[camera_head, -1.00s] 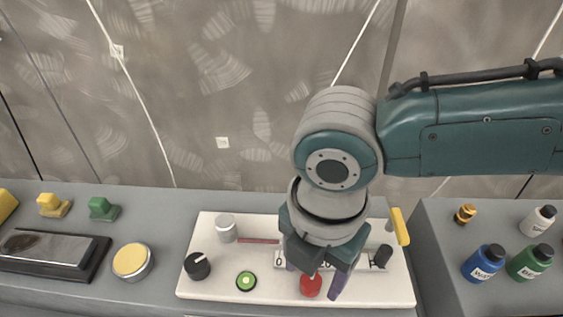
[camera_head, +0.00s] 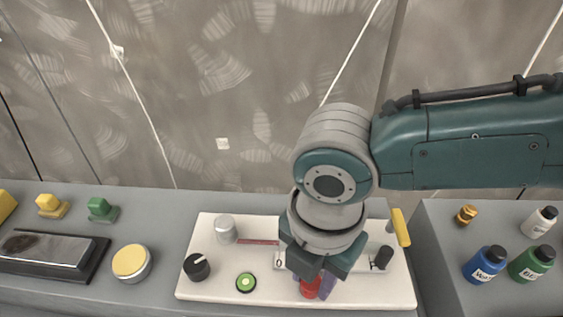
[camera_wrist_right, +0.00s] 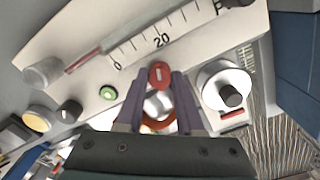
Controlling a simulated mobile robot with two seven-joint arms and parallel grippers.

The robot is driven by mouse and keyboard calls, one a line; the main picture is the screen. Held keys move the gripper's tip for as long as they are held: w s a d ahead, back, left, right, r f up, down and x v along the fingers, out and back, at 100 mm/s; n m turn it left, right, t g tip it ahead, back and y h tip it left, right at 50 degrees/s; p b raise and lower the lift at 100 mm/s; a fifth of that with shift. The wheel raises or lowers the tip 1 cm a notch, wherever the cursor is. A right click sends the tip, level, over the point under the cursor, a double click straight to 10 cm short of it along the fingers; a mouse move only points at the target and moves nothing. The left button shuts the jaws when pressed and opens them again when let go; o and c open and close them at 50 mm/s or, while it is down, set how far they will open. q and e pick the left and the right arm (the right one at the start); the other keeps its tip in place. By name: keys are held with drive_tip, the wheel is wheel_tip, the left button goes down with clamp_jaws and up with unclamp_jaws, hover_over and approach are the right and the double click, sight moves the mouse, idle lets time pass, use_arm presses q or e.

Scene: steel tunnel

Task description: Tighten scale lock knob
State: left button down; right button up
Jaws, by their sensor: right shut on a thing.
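The red lock knob (camera_head: 310,288) sits at the front of a white panel (camera_head: 215,290), below a white scale strip (camera_head: 355,262). My right gripper (camera_head: 312,284) points down at it, with its purple fingers shut on the knob. In the right wrist view the red knob (camera_wrist_right: 159,75), with a pale mark on its top, lies between the tips of the two fingers (camera_wrist_right: 158,85). The scale's 0 and 20 marks show there beside it. My gripper body hides part of the scale in the head view. My left gripper is not in view.
Bottles (camera_head: 485,263) stand on the right bench. A round tin (camera_head: 132,262) stands left of the panel.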

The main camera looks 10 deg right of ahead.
drive_tip(key=shift+r+m, duration=0.1)
drive_tip(key=shift+m, duration=0.3)
clamp_jaws()
drive_tip(key=m+p, duration=0.2)
drive_tip(key=m, duration=0.1)
drive_tip(key=shift+m, duration=0.4)
drive_tip(key=m+p, duration=0.2)
drive_tip(key=m, duration=0.3)
drive_tip(key=m+p, duration=0.1)
drive_tip(key=m, duration=0.4)
drive_tip(key=shift+s+a, duration=0.1)
drive_tip(key=m+p, duration=0.1)
drive_tip(key=m, duration=0.3)
drive_tip(key=shift+m, duration=0.3)
drive_tip(key=o, duration=1)
unclamp_jaws()
